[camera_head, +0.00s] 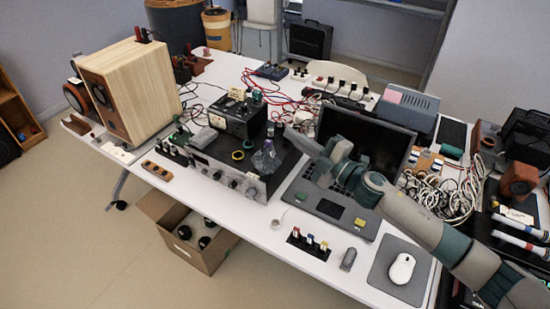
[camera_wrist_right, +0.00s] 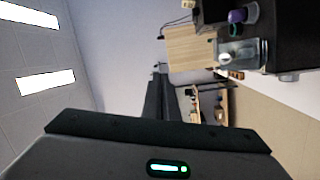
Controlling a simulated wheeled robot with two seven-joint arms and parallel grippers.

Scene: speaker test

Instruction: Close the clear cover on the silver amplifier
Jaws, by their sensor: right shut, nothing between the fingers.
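The silver amplifier (camera_head: 235,177) stands on the white table left of the laptop, its silver front with several knobs facing the near edge. A small clear piece (camera_head: 265,159) sits on its dark top near the right end; I cannot tell if it is the cover or how far open it is. In the right wrist view a clear box-like piece (camera_wrist_right: 240,52) shows beside a dark body. My right gripper (camera_head: 295,136) is over the laptop's left edge, right of the clear piece and apart from it. Its dark fingers (camera_wrist_right: 158,95) are shut and empty. My left gripper is out of view.
A wooden speaker (camera_head: 135,85) stands left of the amplifier. The open laptop (camera_head: 335,203) lies under my right arm. Cables clutter the back and right. The table's front left edge has some bare room.

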